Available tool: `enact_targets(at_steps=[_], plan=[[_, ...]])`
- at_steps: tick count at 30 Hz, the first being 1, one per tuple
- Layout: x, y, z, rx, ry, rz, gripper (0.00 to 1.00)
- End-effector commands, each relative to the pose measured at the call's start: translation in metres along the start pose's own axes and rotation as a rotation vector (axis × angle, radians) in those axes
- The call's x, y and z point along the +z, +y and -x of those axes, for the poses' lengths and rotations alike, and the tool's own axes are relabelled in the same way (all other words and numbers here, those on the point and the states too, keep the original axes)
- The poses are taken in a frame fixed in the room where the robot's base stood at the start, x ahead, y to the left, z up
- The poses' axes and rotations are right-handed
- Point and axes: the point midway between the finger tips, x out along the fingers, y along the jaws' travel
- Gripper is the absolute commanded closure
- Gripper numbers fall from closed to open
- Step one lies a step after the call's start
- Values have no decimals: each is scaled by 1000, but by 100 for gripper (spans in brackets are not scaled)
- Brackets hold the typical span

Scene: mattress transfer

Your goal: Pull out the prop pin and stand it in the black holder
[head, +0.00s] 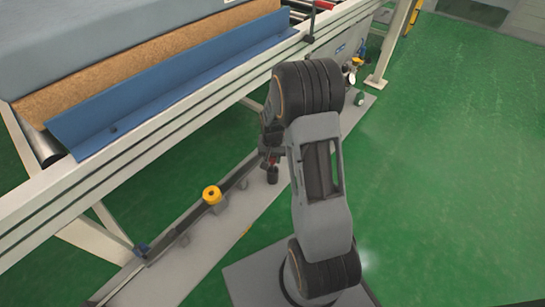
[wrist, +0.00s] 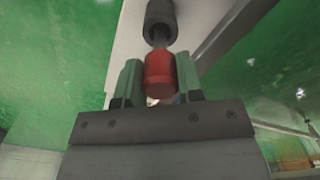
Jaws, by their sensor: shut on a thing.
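The prop pin has a red knob (wrist: 159,80) and a short grey shaft, seen in the wrist view. My gripper (wrist: 159,66) is shut on the red knob, with one greenish finger on each side. A dark cylinder, which looks like the black holder (wrist: 161,15), lies beyond the knob. The pin's shaft meets its end; how deep it sits inside is hidden. In the head view my gripper (head: 269,154) is low beside the frame. The dark cylinder (head: 272,175) shows just below it, over the grey floor strip. My arm hides part of this area.
A white conveyor frame (head: 190,125) with a blue angled flap (head: 165,85) and a mattress (head: 120,40) fills the upper left. Green floor (head: 450,180) on the right is clear.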

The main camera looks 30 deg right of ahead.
Motion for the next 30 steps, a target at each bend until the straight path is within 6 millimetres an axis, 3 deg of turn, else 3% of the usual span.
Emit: enact_targets(at_steps=[30], plan=[[0, 0, -26, 0, 0, 0, 94]])
